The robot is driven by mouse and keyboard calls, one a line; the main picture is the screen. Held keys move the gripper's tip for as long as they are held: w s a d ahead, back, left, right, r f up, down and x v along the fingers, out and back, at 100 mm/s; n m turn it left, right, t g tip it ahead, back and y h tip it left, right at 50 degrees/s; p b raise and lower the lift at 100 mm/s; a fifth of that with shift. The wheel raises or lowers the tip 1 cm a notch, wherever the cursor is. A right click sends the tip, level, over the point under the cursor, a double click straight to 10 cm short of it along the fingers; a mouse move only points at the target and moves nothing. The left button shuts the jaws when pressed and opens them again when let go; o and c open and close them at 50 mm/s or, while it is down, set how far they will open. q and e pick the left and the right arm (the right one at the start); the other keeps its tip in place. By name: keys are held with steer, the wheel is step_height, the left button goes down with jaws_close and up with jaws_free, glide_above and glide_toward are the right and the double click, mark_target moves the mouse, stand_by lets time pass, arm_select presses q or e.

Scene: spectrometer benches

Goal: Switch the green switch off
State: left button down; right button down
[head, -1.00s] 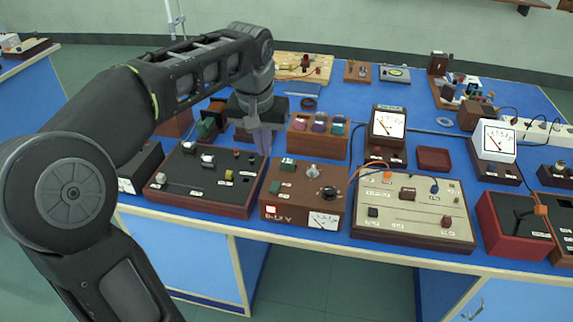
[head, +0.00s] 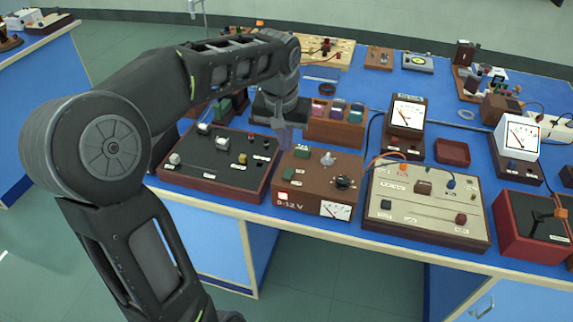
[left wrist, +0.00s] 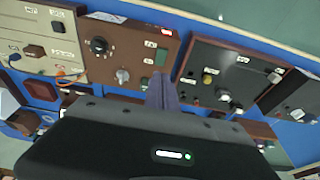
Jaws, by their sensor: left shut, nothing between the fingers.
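The brown power supply box (head: 318,180) stands on the blue bench, with a dial meter, knobs and a red-and-white part on its sloped face. A green switch (head: 289,178) sits on the left of this face, with another green part (head: 302,152) behind it. In the left wrist view the box (left wrist: 135,60) appears upside down, and the green switch (left wrist: 161,56) lies just beyond my fingertips. My left gripper (head: 286,142) is shut and empty, pointing down over the box's back left corner. I cannot tell whether it touches. The switch's on or off position is too small to tell.
A dark switch panel (head: 218,165) stands close to the left of the box, and a cream circuit board (head: 428,203) close to the right. A brown rack of coloured parts (head: 335,123) stands behind it. The floor in front of the bench is clear.

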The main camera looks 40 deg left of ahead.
mark_target(287, 175)
arm_select(q)
steer(key=x, duration=0.5)
steer(key=s+p+x, duration=0.1)
steer(key=x, duration=0.1)
steer(key=shift+d+f, duration=0.1)
steer(key=shift+f, duration=0.9)
steer(key=f+t+b, duration=0.1)
steer(key=b, duration=0.3)
steer(key=shift+s+d+f+b, duration=0.1)
steer(key=shift+s+f+b, duration=0.05)
steer(key=shift+f+b, duration=0.25)
steer(key=shift+s+r+p, duration=0.15)
steer(key=shift+r+p, duration=0.25)
steer(key=shift+r, duration=0.15)
steer(key=shift+f, duration=0.1)
steer(key=shift+w+a+r, duration=0.15)
steer(key=shift+w, duration=0.25)
steer(key=shift+w+a+r, duration=0.1)
steer(key=shift+w+r, duration=0.05)
steer(key=shift+w, duration=0.25)
